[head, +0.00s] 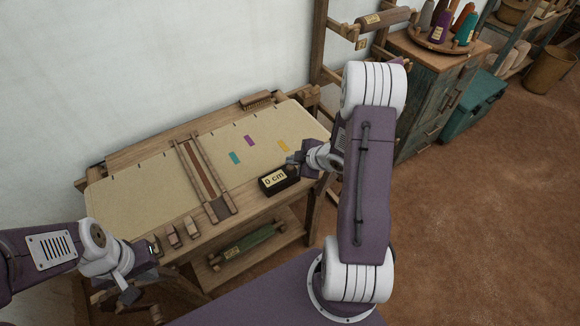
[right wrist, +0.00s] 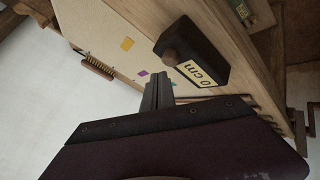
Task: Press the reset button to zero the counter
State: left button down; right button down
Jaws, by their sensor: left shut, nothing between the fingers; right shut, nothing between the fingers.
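The counter (head: 274,181) is a small dark box on the front edge of the loom table, and its pale label reads "0 cm". In the right wrist view the counter (right wrist: 203,62) shows the same "0 cm" label, with a round brown reset button (right wrist: 171,57) beside it. My right gripper (head: 293,159) is shut and empty just behind the counter in the head view. In the right wrist view its fingers (right wrist: 158,88) are close to the counter, apparently apart from the button. My left gripper (head: 154,249) is shut and empty at the table's front left.
The loom table (head: 130,205) carries cloth with teal, purple and yellow patches and a wooden beater frame (head: 203,180). Small blocks (head: 181,233) sit along the front edge left of the counter. A cabinet with thread cones (head: 440,27) stands back right. The floor at right is clear.

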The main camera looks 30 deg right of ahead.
aim_at(292, 169)
dwell(0.7)
jog(key=shift+f+b, duration=0.4)
jog(key=shift+f+b, duration=0.5)
jog(key=shift+f, duration=0.1)
dwell(0.5)
jog(key=shift+r+p, duration=0.95)
jog(key=shift+r, duration=0.05)
notch_tip(292, 169, up, 5)
jog(key=p, duration=0.4)
jog(key=shift+r+p, duration=0.1)
jog(key=shift+p, duration=0.3)
dwell(0.3)
